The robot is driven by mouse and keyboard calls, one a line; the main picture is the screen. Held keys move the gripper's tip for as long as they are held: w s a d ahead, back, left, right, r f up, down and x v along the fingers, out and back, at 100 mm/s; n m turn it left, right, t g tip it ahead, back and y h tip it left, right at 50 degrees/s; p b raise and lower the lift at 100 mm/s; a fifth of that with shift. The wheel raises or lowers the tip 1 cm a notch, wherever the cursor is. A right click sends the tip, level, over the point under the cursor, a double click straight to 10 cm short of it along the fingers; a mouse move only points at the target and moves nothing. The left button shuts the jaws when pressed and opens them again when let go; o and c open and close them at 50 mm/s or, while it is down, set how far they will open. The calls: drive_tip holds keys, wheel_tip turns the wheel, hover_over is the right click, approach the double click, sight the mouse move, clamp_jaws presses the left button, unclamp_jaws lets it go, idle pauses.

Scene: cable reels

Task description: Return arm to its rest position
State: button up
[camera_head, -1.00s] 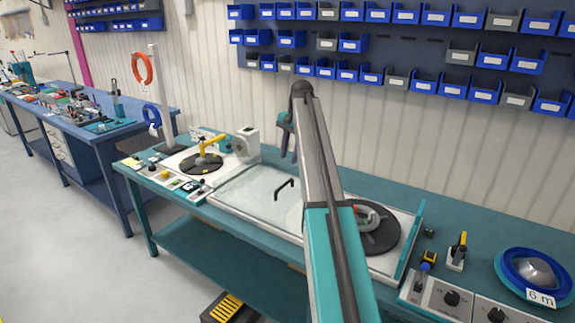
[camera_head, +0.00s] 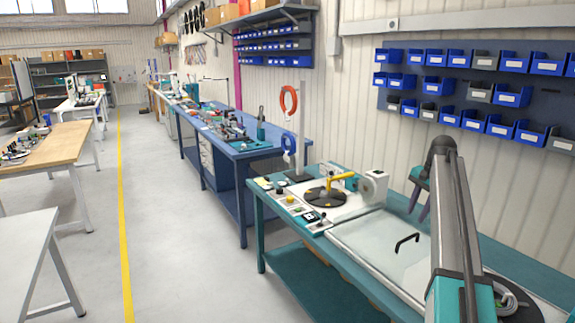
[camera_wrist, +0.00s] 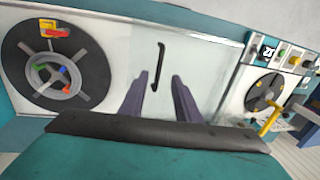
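My arm (camera_head: 455,220) rises at the right of the head view and bends at its top over the teal bench. My gripper (camera_head: 421,197) hangs down from that bend, partly behind the arm. In the wrist view, my gripper (camera_wrist: 158,95) shows two purple-grey fingers apart, with nothing between them. Beyond the fingertips is a white panel with a black handle (camera_wrist: 158,65); I cannot tell the exact gap to it.
The teal bench (camera_head: 262,210) carries a reel with a yellow crank (camera_head: 340,178) and another reel (camera_wrist: 55,65). Blue bins (camera_head: 459,58) line the wall behind. A blue bench (camera_head: 245,152) stands farther back. Open floor (camera_head: 180,250) lies left.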

drive_tip(key=s+a+f+n, duration=0.2)
drive_tip(key=s+a+f, duration=0.1)
drive_tip(key=a+f, duration=0.55)
drive_tip(key=s+a+f+n, duration=0.25)
drive_tip(key=a+f, duration=0.35)
drive_tip(key=f, duration=0.6)
drive_tip(key=s+a+f+n+g, duration=0.2)
drive_tip(key=s+a+f+n, duration=0.2)
drive_tip(key=s+a+f, duration=0.95)
drive_tip(key=s+a+f+n+h, duration=0.1)
drive_tip(key=s+a+f+n, duration=0.35)
drive_tip(key=s+f, duration=0.5)
drive_tip(key=s+f+g, duration=0.2)
drive_tip(key=s+f, duration=0.3)
drive_tip(key=s, duration=0.4)
drive_tip(key=s+f+g, duration=0.2)
drive_tip(key=s+f, duration=0.4)
drive_tip(key=s, duration=0.2)
drive_tip(key=s+f+m+g+b, duration=0.1)
drive_tip(key=s+f, duration=0.5)
drive_tip(key=s, duration=0.3)
drive_tip(key=shift+s+g, duration=0.35)
drive_tip(key=shift+g, duration=0.05)
drive_tip(key=shift+a, duration=0.1)
